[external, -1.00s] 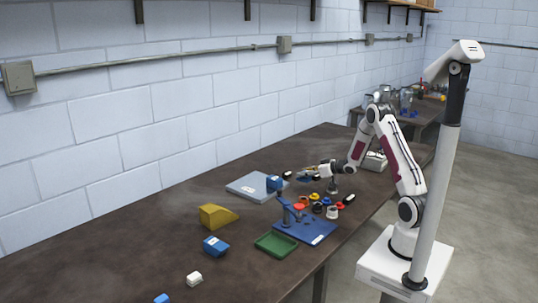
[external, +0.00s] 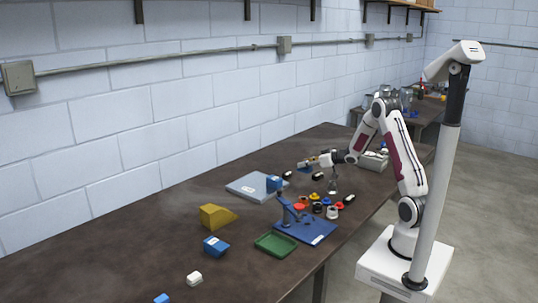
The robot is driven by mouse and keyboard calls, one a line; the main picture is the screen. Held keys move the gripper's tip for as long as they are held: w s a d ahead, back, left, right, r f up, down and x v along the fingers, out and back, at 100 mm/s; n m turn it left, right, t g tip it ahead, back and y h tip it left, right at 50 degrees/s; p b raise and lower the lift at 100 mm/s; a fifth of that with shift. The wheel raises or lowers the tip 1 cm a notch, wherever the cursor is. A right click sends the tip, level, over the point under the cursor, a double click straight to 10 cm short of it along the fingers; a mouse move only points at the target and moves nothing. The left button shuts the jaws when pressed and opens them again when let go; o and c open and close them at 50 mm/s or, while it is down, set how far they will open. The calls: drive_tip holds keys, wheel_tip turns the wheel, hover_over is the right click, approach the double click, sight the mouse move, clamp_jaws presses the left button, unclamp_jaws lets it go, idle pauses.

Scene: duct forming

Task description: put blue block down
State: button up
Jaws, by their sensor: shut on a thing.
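My gripper (external: 306,162) is over the far part of the dark table, to the right of the grey plate. It is shut on a small blue block (external: 305,169), which shows only as a dark blue patch just under the fingertips. The block appears to be held above the table; its exact height is hard to tell at this size. Another blue block (external: 275,184) stands at the right part of the grey plate (external: 245,187). A blue piece with a white label (external: 215,247) lies nearer on the table.
A blue fixture (external: 305,231) with an upright post, a green tray (external: 277,245) and several coloured rings (external: 301,207) stand below my gripper in the picture. A yellow wedge (external: 215,216) and a white block (external: 194,279) lie to the left. Bare table lies between them.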

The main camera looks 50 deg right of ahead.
drive_tip(key=shift+w, duration=0.1)
drive_tip(key=w+a+r+n+y, duration=0.1)
drive_tip(key=w+a+n+y, duration=0.1)
drive_tip(key=w+a, duration=0.8)
drive_tip(key=r+n+y, duration=0.1)
drive_tip(key=r+y, duration=0.1)
hover_over(251, 185)
drive_tip(key=shift+s+a+g, duration=0.1)
drive_tip(key=shift+a+g, duration=0.1)
drive_tip(key=shift+g, duration=0.2)
drive_tip(key=shift+f, duration=3.15)
drive_tip(key=shift+f, duration=1.9)
drive_tip(key=shift+f, duration=0.1)
